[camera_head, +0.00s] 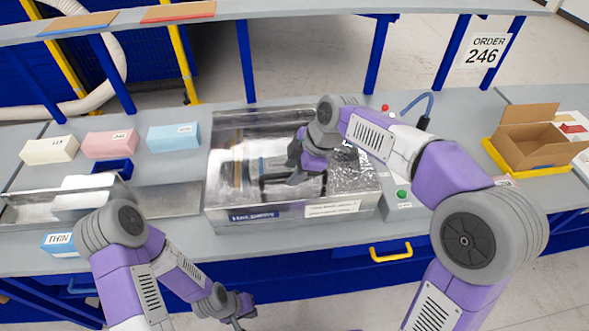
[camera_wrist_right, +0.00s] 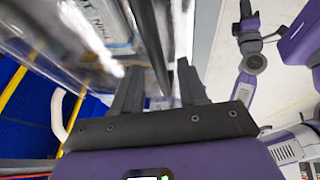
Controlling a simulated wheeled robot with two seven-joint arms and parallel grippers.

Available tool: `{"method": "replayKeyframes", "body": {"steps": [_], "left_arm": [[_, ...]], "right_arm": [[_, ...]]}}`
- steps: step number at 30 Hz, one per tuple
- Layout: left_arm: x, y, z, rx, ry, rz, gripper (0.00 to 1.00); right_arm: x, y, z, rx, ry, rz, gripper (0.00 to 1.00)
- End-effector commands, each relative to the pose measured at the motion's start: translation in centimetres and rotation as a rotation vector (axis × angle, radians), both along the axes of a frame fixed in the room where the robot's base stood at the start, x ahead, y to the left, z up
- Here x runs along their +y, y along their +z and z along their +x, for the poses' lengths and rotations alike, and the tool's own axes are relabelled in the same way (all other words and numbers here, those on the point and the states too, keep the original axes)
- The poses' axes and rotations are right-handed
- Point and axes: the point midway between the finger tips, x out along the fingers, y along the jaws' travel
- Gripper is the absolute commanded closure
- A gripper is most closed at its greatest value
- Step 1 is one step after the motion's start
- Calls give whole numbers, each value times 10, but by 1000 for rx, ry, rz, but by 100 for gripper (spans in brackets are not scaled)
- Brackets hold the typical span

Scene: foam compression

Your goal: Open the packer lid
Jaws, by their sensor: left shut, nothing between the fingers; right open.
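The packer (camera_head: 225,215) is a shiny metal box in the middle of the bench, with labels on its front. Its mirror-like top (camera_head: 240,140) reflects the surroundings; I cannot tell for sure how far the lid is raised, if at all. My right gripper (camera_head: 272,173) is over the packer, open, its fingers toward the left. In the right wrist view the gripper (camera_wrist_right: 157,82) has a dark narrow bar (camera_wrist_right: 187,85) close by its right finger; contact is unclear. My left gripper (camera_head: 242,312) is low in front of the bench, shut and empty.
Foam blocks in cream (camera_head: 48,149), pink (camera_head: 109,144) and blue (camera_head: 173,137) stand at the back left. A metal tray (camera_head: 25,211) is at the left. A green button (camera_head: 402,194) is right of the packer. An open carton (camera_head: 535,140) stands far right. A shelf (camera_head: 270,8) runs above.

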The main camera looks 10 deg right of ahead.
Motion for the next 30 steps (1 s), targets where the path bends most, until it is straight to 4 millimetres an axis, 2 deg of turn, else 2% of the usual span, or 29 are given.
{"method": "replayKeyframes", "body": {"steps": [8, 16, 30], "left_arm": [[0, 0, 0, 0, 0, 0, 100], [0, 0, 0, 0, 0, 0, 100], [0, 6, 0, 0, 0, 0, 100]], "right_arm": [[1, -1, 0, 0, 0, 0, 59], [1, -1, 0, 0, 0, 1, 100], [1, 3, 1, 8, 0, 1, 100]]}}
